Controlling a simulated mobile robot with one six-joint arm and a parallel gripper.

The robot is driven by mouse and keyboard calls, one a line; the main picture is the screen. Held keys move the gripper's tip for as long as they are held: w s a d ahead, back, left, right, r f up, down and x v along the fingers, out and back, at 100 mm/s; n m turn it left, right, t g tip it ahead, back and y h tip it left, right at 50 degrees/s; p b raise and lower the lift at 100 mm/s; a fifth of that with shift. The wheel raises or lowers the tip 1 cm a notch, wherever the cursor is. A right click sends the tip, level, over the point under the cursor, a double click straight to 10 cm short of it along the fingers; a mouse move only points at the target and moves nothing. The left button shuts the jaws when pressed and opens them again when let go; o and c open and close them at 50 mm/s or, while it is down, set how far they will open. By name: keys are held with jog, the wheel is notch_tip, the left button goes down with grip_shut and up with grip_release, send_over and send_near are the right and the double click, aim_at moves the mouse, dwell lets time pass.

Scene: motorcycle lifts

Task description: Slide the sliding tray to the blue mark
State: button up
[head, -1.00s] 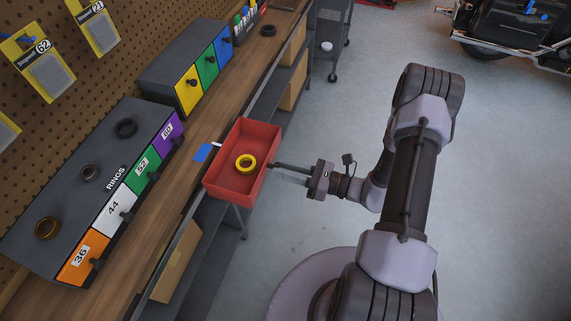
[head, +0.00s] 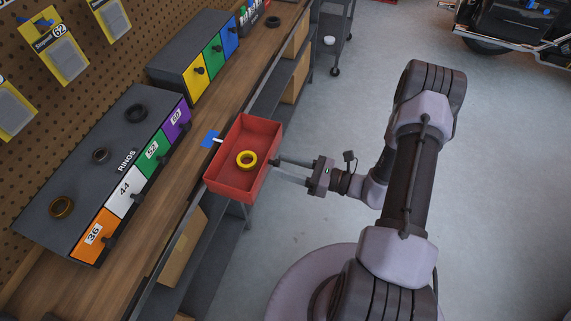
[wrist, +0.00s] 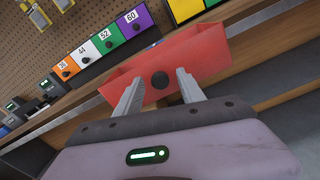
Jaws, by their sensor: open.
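The sliding tray (head: 262,135) is a red open box at the front edge of the wooden bench, with a yellow ring (head: 246,161) inside. Its red front (wrist: 205,58) and round dark knob (wrist: 159,80) show in the wrist view. The blue mark (head: 207,137) is a small patch on the bench at the tray's left side. A white pointer (head: 217,140) from the tray reaches the mark's right edge. My gripper (head: 286,170) is at the tray's right side. Its fingers are open, one either side of the knob; I cannot tell whether they touch it.
A grey ring cabinet (head: 75,170) with numbered, coloured drawers stands on the bench at left. A second cabinet (head: 185,48) with yellow, green and blue drawers stands farther back. Shelves with boxes lie below the bench.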

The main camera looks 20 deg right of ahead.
jog(key=p+v, duration=0.3)
jog(key=v, duration=1.4)
jog(key=shift+s+d, duration=0.15)
jog(key=s+a+r+n+g+h, duration=0.2)
jog(key=a+r+n+h, duration=0.4)
jog(key=r+n, duration=0.6)
jog(key=s+a+r+n+g+h, duration=0.2)
jog(key=s+a+r+n+h, duration=0.2)
jog(key=a+r+n, duration=0.7)
notch_tip(320, 180, up, 7)
jog(key=h, duration=0.2)
jog(key=shift+a+n+g+h, duration=0.25)
jog(key=shift+n+g+h, duration=0.05)
jog(key=shift+n+g, duration=0.1)
